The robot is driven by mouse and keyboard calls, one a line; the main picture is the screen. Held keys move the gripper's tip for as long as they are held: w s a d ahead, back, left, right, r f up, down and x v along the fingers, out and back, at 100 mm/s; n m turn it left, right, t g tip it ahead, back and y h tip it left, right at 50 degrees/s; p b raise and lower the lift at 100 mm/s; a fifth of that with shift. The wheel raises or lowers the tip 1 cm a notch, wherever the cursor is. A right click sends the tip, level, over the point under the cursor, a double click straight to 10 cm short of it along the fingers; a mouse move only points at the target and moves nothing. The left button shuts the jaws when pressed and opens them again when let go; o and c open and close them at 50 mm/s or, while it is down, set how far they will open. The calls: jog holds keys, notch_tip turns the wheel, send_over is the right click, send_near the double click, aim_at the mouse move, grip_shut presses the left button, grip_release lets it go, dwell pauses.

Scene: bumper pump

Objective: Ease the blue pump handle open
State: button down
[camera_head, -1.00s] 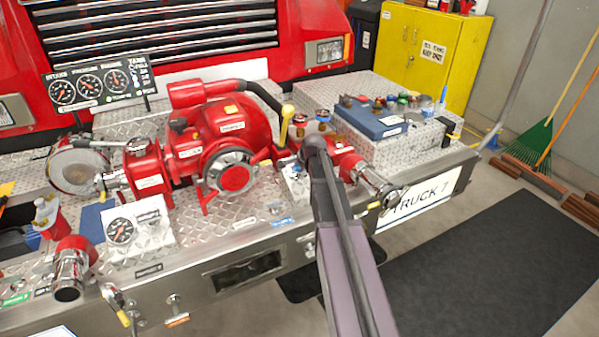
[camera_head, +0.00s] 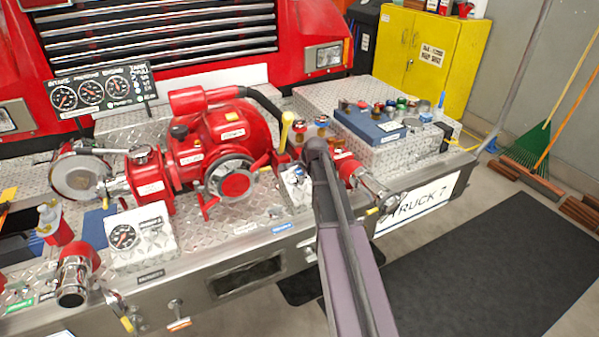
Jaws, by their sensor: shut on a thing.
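My arm (camera_head: 348,258) reaches up from the bottom edge to a dark rounded joint beside the red pump (camera_head: 232,130). My gripper is hidden behind or below this joint, so its fingers and hold cannot be seen. I cannot make out a blue handle; the spot beyond my arm is covered. A small blue label (camera_head: 283,226) lies on the deck left of my arm. A white panel (camera_head: 297,187) with dark marks stands just left of the arm. A yellow-topped lever (camera_head: 287,124) rises behind it. A red and chrome outlet (camera_head: 374,189) sticks out to the right.
A blue case (camera_head: 366,124) with several coloured caps sits on the metal box at right. A gauge board (camera_head: 98,94) and a white gauge box (camera_head: 136,236) are at left. A red and chrome pipe (camera_head: 74,280) juts out front left. Floor by the dark mat (camera_head: 480,270) is clear.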

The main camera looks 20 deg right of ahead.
jog(key=shift+p+v, duration=0.5)
jog(key=shift+v, duration=0.4)
jog(key=c, duration=0.7)
grip_release()
jog(key=shift+o, duration=1.1)
jog(key=shift+s+r, duration=0.1)
jog(key=shift+r, duration=0.05)
jog(key=shift+f, duration=0.2)
